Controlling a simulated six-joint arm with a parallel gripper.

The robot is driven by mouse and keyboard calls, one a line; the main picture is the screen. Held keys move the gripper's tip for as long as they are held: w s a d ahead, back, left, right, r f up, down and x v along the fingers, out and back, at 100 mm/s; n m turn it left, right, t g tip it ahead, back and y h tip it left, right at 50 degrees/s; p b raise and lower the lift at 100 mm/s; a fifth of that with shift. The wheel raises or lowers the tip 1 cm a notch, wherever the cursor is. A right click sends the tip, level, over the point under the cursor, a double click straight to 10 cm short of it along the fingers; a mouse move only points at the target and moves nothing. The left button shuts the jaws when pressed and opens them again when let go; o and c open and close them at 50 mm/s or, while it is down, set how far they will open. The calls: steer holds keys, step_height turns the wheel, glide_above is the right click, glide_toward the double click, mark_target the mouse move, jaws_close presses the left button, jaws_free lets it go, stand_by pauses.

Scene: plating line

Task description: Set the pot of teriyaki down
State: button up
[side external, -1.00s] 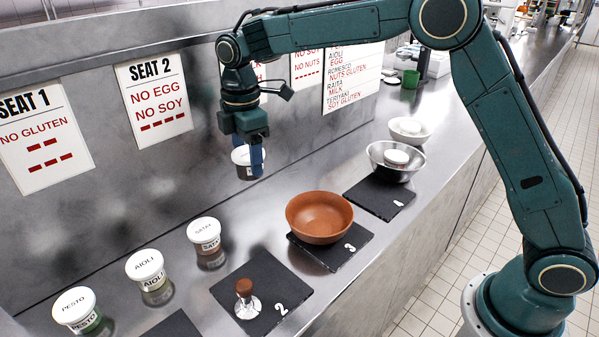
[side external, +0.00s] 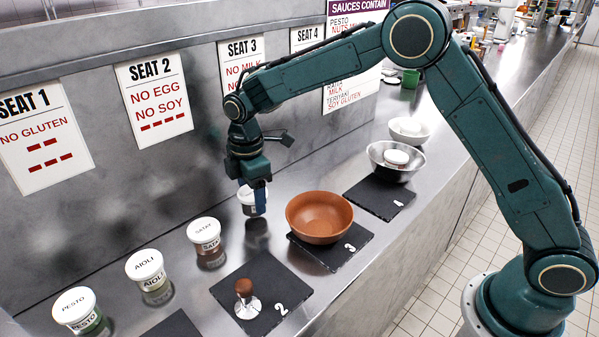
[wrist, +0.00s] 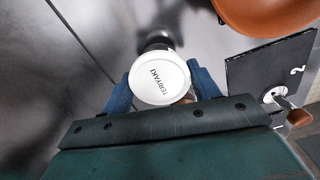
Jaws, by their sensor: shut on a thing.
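The pot of teriyaki has a white lid marked TERIYAKI in the wrist view (wrist: 160,82). My gripper (wrist: 163,90) is shut on it, with a blue finger on each side. In the side view the pot (side external: 247,201) hangs upright in my gripper (side external: 254,198), low over the steel counter, behind and left of the brown bowl. A dark reflection shows on the counter below it. I cannot tell for sure whether its base touches the counter.
Pots of satay (side external: 205,236), aioli (side external: 146,270) and pesto (side external: 76,308) stand in a row at left. The brown bowl (side external: 319,222) sits on slate 3 (side external: 352,258). A wooden-handled tool (side external: 246,300) stands on slate 2 (side external: 275,275).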

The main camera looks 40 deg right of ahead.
mark_target(252, 192)
steer(key=shift+f, duration=0.9)
steer(key=shift+f, duration=0.1)
steer(key=o, duration=1)
step_height(252, 192, up, 12)
steer(key=shift+f, duration=0.2)
steer(key=shift+r, duration=0.35)
